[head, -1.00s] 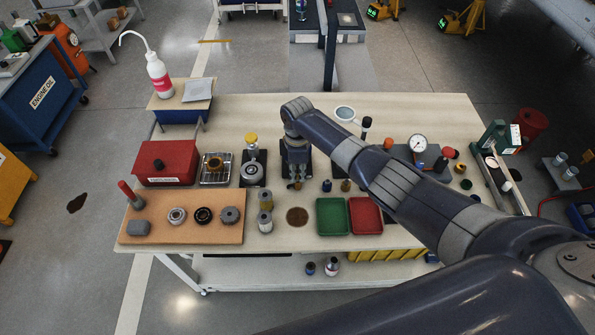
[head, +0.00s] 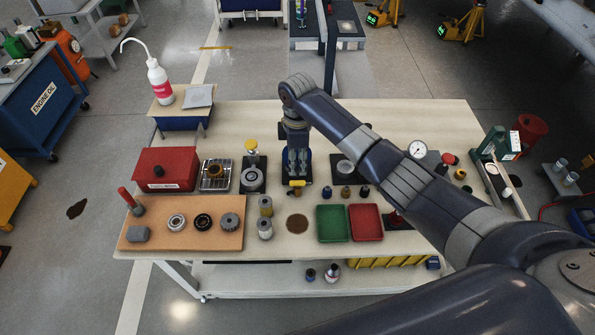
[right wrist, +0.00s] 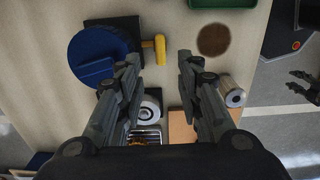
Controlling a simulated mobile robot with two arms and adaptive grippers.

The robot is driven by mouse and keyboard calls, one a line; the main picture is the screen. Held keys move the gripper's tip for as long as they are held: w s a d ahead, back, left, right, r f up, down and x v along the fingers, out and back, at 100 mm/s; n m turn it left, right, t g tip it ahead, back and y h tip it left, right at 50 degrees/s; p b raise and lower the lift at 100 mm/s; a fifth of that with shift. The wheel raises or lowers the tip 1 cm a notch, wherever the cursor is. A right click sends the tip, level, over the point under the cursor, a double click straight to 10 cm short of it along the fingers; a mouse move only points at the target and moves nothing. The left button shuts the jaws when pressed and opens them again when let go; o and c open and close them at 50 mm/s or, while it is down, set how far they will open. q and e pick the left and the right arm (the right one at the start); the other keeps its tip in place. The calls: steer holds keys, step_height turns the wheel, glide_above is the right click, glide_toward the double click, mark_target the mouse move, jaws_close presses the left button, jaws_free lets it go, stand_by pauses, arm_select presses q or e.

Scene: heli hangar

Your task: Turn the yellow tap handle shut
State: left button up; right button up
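The yellow tap handle (right wrist: 160,50) shows in the right wrist view as a short bar joined to a blue round body (right wrist: 101,50). In the head view the handle (head: 297,183) shows as a small yellow spot just below my right gripper (head: 297,170), which hides most of the blue body. My right gripper also shows in the right wrist view (right wrist: 158,62). It is open and empty, with its fingers apart on either side of the handle's line; I cannot tell whether they touch it. A dark gripper, apparently my left one (right wrist: 298,84), shows with fingers apart at the right edge.
A brown disc (head: 297,224), a green tray (head: 331,224) and a red tray (head: 365,222) lie nearer the front edge. A yellow-topped device (head: 252,179) stands left of the gripper.

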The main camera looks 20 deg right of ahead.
steer(key=shift+r, duration=1.75)
steer(key=shift+f, duration=0.1)
